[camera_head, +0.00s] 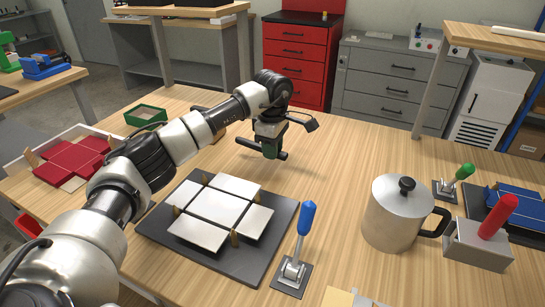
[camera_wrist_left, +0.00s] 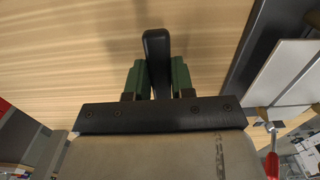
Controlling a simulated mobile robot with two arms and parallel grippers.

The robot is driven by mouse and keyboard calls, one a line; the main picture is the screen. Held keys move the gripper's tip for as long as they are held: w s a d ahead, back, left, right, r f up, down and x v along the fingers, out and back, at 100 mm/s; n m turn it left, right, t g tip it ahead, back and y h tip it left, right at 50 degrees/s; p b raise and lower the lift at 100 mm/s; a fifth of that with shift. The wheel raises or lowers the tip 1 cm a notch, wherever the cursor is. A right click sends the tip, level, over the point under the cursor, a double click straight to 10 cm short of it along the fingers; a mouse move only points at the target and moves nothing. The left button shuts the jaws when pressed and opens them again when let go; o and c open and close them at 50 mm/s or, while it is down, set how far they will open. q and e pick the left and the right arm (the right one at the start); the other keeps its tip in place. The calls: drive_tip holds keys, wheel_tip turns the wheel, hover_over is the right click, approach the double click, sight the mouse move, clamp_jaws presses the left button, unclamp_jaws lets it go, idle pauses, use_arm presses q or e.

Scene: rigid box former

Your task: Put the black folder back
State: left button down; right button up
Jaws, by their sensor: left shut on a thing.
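The black folder (camera_head: 247,144) is a dark, rounded bar. My left gripper (camera_head: 270,152) has green fingers and is shut on it, over the back middle of the wooden table. In the left wrist view the folder (camera_wrist_left: 157,60) stands out between the green fingers (camera_wrist_left: 157,82), its rounded end over wood. I cannot tell whether the folder touches the table. A dark former plate (camera_head: 262,262) with a white box blank (camera_head: 218,207) lies in front of the gripper. My right gripper is not in view.
A blue-handled clamp (camera_head: 306,220) stands at the plate's right corner. A lidded metal pot (camera_head: 395,220), a red-handled tool (camera_head: 497,218) and a green-handled clamp (camera_head: 464,172) stand at right. A green box (camera_head: 146,117) and red blanks (camera_head: 78,160) are at left. Wood right of the gripper is clear.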

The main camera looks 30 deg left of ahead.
sight(273, 166)
use_arm(q)
drive_tip(key=shift+f+p, duration=0.3)
drive_tip(key=shift+f, duration=1.3)
drive_tip(key=c, duration=1)
unclamp_jaws()
drive_tip(key=shift+f, duration=0.1)
drive_tip(key=shift+o, duration=0.2)
drive_tip(key=shift+f+b, duration=0.15)
drive_tip(key=shift+b, duration=0.15)
drive_tip(key=r, duration=1.1)
drive_tip(key=shift+w+d, duration=0.2)
